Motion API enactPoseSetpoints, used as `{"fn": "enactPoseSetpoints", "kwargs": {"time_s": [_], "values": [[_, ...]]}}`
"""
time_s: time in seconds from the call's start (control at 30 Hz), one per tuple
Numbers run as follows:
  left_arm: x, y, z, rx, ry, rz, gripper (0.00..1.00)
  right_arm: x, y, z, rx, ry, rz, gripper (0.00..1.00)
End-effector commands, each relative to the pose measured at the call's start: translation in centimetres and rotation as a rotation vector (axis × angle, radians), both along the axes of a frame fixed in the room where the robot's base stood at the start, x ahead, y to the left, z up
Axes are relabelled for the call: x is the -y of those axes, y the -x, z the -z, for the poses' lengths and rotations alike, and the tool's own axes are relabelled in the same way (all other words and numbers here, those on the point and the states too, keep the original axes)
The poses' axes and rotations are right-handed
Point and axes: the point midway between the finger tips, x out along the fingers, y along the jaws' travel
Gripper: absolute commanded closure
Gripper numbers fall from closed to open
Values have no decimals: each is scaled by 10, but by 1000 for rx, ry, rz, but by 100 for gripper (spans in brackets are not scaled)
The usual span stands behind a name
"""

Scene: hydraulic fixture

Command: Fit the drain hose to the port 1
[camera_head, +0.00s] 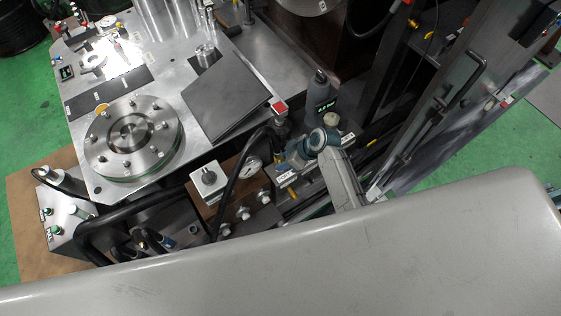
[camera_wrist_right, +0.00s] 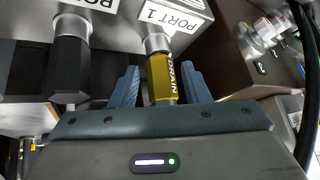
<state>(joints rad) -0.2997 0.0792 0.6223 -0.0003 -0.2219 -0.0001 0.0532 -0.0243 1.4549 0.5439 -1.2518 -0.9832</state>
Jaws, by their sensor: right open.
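The yellow drain hose end (camera_wrist_right: 160,78), marked DRAIN, stands in line with the silver fitting of port 1 (camera_wrist_right: 157,42) in the right wrist view. Its upper end meets the fitting, with no clear gap visible; how deep it sits cannot be told. My right gripper (camera_wrist_right: 158,82) is open, with one blue finger on each side of the yellow hose end and visible space between. In the head view my right gripper (camera_head: 287,176) is small and partly hidden by my own arm, beside a bit of yellow (camera_head: 291,191). My left gripper is not in view.
A black hose end (camera_wrist_right: 69,62) is on the neighbouring port at left. The metal table (camera_head: 185,70) carries a round flanged plate (camera_head: 133,137).

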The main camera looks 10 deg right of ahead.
Motion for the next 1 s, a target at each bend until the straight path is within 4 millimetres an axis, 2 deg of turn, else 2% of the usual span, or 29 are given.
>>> {"fn": "enactPoseSetpoints", "kwargs": {"time_s": [0.13,0.3,0.33,0.37,0.47,0.5,1.0], "values": [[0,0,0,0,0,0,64,0,0,0,0,0,0,58],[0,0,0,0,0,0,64,0,0,0,0,0,0,91],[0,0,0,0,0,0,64,0,0,0,0,0,0,94],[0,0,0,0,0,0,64,0,0,-1,1,-1,0,74],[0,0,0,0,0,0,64,0,0,-1,1,-1,0,94],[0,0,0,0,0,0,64,0,0,-1,1,-1,0,96],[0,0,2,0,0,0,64,0,1,6,-2,0,0,96]]}}
